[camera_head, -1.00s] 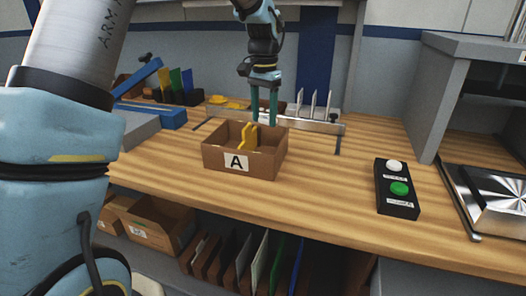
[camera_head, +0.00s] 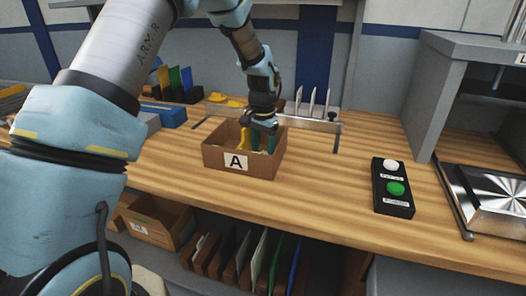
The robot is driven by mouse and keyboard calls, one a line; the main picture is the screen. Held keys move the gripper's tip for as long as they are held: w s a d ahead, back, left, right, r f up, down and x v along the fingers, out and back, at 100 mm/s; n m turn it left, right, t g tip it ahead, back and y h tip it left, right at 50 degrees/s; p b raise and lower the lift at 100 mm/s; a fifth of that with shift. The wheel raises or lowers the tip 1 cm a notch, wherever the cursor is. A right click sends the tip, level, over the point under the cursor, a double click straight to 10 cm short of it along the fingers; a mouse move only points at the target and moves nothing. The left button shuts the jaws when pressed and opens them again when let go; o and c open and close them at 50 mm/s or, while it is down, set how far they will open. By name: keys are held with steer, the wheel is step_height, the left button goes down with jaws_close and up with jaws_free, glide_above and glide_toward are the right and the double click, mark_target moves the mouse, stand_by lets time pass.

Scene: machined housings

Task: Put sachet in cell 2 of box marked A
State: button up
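The box marked A (camera_head: 234,162) is an open brown carton on the wooden bench, with a white "A" label on its front. A yellow piece (camera_head: 245,138) stands up inside it; I cannot tell whether it is the sachet. My gripper (camera_head: 262,145) points down into the right part of the box, beside the yellow piece. Its two green fingers are apart, and their tips are hidden behind the front wall. I see nothing between them. The cells inside the box are mostly hidden, and no sachet can be made out clearly.
A metal rail with upright plates (camera_head: 312,108) stands behind the box. A black button box (camera_head: 393,188) and a steel plate (camera_head: 492,190) are at the right. Bench between box and buttons is clear. Yellow parts (camera_head: 224,100) lie behind; the shelf below holds cartons and panels.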

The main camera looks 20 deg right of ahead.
steer(key=shift+f, duration=0.15)
steer(key=o, duration=1.1)
steer(key=shift+c, duration=0.2)
step_height(320, 180, up, 12)
steer(key=b, duration=0.2)
steer(key=a+f+n, duration=0.1)
steer(key=a+n, duration=0.4)
steer(key=a, duration=1.3)
steer(key=s+a+f+n, duration=0.2)
steer(key=s+a, duration=0.3)
steer(key=a, duration=0.4)
steer(key=s+a+f+n+t, duration=0.1)
steer(key=s+a+n, duration=0.3)
steer(key=a, duration=0.4)
steer(key=shift+s+a+f+n+t, duration=0.3)
steer(key=shift+s+a+f, duration=0.1)
steer(key=shift+s, duration=0.2)
